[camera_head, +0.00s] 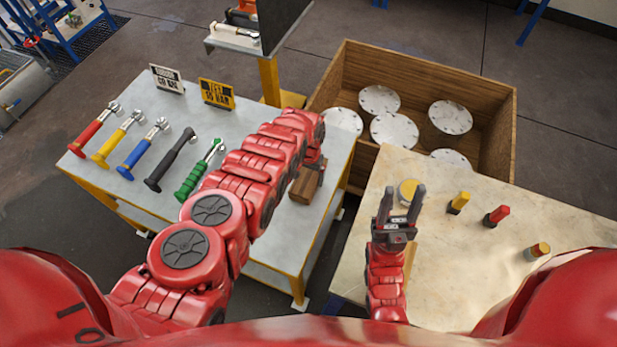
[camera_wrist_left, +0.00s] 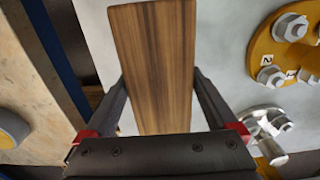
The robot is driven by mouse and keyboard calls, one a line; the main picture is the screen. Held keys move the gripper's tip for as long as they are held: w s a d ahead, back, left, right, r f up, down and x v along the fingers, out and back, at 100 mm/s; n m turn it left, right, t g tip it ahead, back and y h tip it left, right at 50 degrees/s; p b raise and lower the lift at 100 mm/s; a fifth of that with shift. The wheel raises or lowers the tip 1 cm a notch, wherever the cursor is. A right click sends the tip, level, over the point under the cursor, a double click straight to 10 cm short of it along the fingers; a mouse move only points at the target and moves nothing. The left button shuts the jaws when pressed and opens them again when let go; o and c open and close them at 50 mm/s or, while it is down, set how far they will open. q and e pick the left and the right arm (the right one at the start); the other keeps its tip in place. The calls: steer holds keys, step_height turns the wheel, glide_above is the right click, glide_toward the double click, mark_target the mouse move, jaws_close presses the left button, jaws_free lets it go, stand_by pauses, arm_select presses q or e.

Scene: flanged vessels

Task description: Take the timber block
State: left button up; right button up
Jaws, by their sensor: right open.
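The timber block (camera_head: 306,186) is brown with a straight grain and shows at the right side of the grey table, partly hidden by my left gripper. In the left wrist view the block (camera_wrist_left: 158,65) lies between my left gripper's fingers (camera_wrist_left: 160,85), which touch its two sides; they look shut on it. In the head view my left gripper (camera_head: 315,163) is mostly hidden by its own arm. I cannot tell whether the block touches the table. My right gripper (camera_head: 402,198) is open and empty, above the pale table.
Several coloured-handled tools (camera_head: 137,150) lie on the grey table (camera_head: 215,125). A yellow bolted flange (camera_wrist_left: 268,50) and a shiny metal tool head (camera_wrist_left: 265,125) are close to the block. A wooden crate (camera_head: 495,135) holds pale discs. The pale table (camera_head: 460,270) carries small coloured pieces (camera_head: 497,214).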

arm_select(q)
steer(key=c, duration=1.2)
steer(key=shift+w+r, duration=0.1)
steer(key=shift+r, duration=0.05)
